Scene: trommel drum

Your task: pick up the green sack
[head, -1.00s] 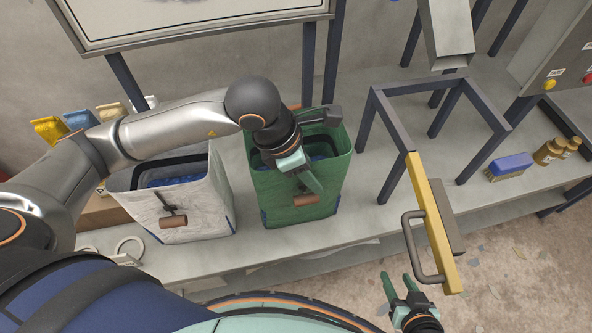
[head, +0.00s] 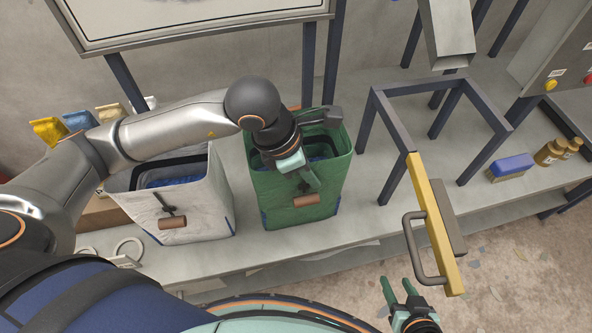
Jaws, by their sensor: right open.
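The green sack (head: 283,212) stands upright on the grey bench, open at the top, with blue material inside. A brown handle (head: 307,200) hangs on its front face. My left gripper (head: 312,180) is over the front rim of the sack, its fingers pointing down just above the handle. Its fingers overlap in this view, so I cannot tell whether they are apart or touch the handle. My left wrist hides part of the sack's opening. My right gripper (head: 398,290) is open and empty at the lower right, in front of the bench, away from the sack.
A white sack (head: 193,206) with a similar brown handle stands close on the left. A dark frame (head: 415,98) stands to the right, with a yellow bar and grey handle (head: 432,225) before it. A blue brush (head: 510,165) and brown bottles (head: 550,152) sit farther right.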

